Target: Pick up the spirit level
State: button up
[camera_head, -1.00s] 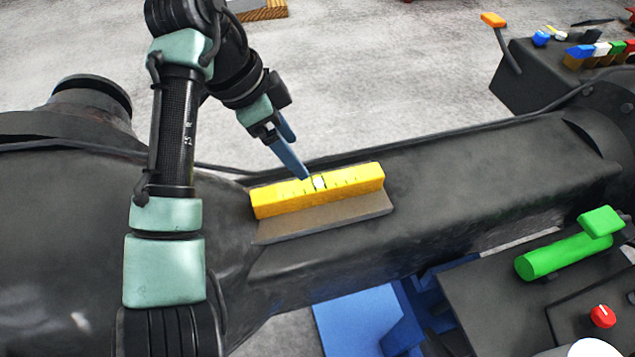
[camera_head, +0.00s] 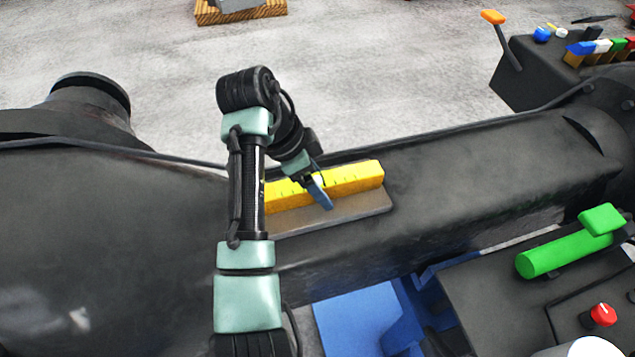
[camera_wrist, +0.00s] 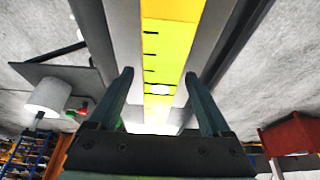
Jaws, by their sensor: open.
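The spirit level (camera_head: 350,178) is a yellow bar with black marks, lying on a grey flat plate (camera_head: 360,207) on top of the dark casting. My gripper (camera_head: 322,192) is over the level's middle in the head view, and my arm hides the level's left end. In the wrist view the level (camera_wrist: 168,50) runs between the two fingers of my gripper (camera_wrist: 160,85), with a pale round vial spot near the fingertips. The fingers are apart, one on each side of the level, with gaps showing. I cannot tell how far down they reach.
The long dark casting (camera_head: 480,180) fills the middle. A green handle (camera_head: 565,255) and a red knob (camera_head: 603,315) are at the lower right. A blue part (camera_head: 360,320) is below. A dark box with an orange-tipped lever (camera_head: 493,17) stands at the upper right.

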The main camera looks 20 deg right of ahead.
grip_shut()
dwell(0.3)
dwell(0.3)
